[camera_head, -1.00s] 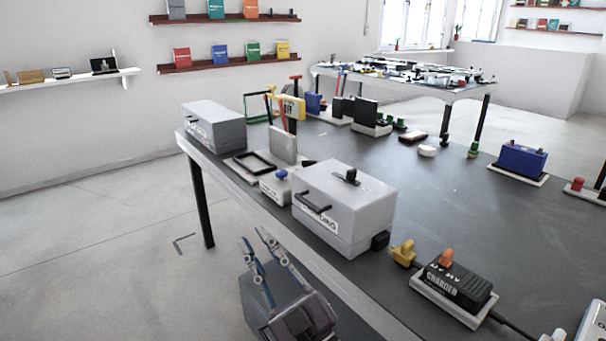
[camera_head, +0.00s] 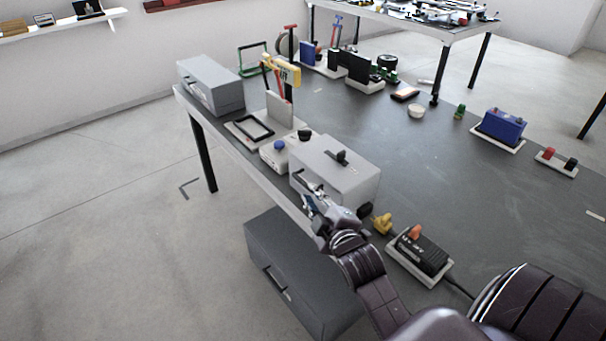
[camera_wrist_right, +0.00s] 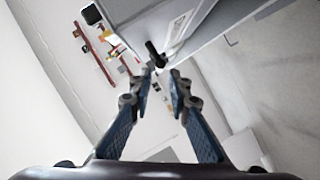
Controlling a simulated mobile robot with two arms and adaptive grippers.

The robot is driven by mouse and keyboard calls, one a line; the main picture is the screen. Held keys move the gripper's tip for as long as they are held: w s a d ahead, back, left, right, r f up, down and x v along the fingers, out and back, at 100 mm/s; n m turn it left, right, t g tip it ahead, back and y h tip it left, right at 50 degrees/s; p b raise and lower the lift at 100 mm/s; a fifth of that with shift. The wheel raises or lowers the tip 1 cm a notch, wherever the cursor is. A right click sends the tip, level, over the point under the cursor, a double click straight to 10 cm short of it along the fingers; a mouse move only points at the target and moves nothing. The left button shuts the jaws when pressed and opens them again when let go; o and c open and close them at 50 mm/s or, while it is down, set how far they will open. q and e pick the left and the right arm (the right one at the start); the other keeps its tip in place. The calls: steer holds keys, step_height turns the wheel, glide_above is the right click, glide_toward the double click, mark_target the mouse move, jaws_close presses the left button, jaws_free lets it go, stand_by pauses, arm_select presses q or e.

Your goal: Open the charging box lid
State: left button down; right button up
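The charging box (camera_head: 345,168) is a light grey box with a dark knob on its top, at the near edge of the dark table. Its lid looks shut. My left gripper is not in view.
A black charger (camera_head: 423,250) and a yellow connector (camera_head: 382,223) are right of the box. A small unit with a blue knob (camera_head: 279,146) is close on its left. A second grey box (camera_head: 211,86) stands farther left. A dark grey cabinet (camera_head: 290,275) is below the table edge.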

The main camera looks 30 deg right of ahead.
mark_target(305, 186)
steer(key=x, duration=0.7)
steer(key=shift+w, duration=0.25)
jaws_close()
